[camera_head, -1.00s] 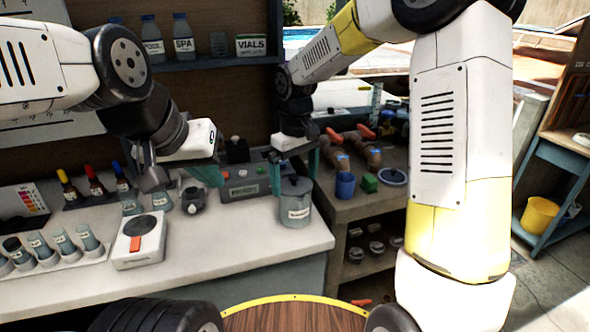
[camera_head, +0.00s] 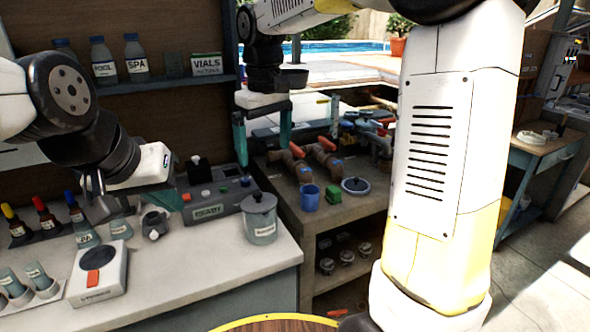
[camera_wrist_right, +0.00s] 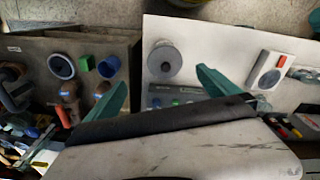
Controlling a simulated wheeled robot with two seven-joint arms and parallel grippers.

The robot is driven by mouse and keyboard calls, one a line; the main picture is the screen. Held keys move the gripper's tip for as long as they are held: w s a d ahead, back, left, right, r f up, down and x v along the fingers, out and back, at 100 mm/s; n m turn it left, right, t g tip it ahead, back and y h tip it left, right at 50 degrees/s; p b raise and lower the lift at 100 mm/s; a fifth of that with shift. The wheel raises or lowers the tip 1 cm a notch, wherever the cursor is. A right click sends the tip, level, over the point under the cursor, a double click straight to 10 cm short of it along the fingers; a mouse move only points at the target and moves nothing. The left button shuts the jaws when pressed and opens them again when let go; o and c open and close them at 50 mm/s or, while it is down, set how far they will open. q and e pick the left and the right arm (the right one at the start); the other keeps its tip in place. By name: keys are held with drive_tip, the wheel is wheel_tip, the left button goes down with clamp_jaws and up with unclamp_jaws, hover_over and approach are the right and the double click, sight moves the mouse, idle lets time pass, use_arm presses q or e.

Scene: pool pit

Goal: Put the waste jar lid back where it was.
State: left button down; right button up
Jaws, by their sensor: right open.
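The grey waste jar (camera_head: 260,226) stands upright on the white bench top, near its right corner. Its grey knobbed lid (camera_head: 259,202) sits on top of it; from above, the lid also shows in the right wrist view (camera_wrist_right: 163,62). My right gripper (camera_head: 263,138) is open and empty, raised above and behind the jar, clear of the lid. Its two teal fingers stand wide apart in the right wrist view (camera_wrist_right: 161,82). My left gripper (camera_head: 134,201) hangs over the bench at the left, near the vials; its finger gap is unclear.
A grey control box (camera_head: 217,200) stands behind the jar. A white device with a dark disc (camera_head: 98,272), several vials and dropper bottles are at the left. The lower side bench holds a blue cup (camera_head: 309,198), a green block (camera_head: 333,194) and a blue-rimmed round piece (camera_head: 356,186).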

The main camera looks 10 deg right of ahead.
drive_tip(key=s+d+m+t+y, duration=0.1)
drive_tip(key=s+d+m+t, duration=0.1)
drive_tip(key=s+d, duration=0.4)
drive_tip(key=s+d+f+m+t+y, duration=0.1)
drive_tip(key=s+d+m+t, duration=0.2)
drive_tip(key=s+d, duration=0.3)
drive_tip(key=s+m, duration=0.1)
drive_tip(key=s, duration=0.4)
drive_tip(key=shift+s+m+t, duration=0.3)
drive_tip(key=shift+s+m, duration=0.05)
drive_tip(key=shift+m, duration=0.05)
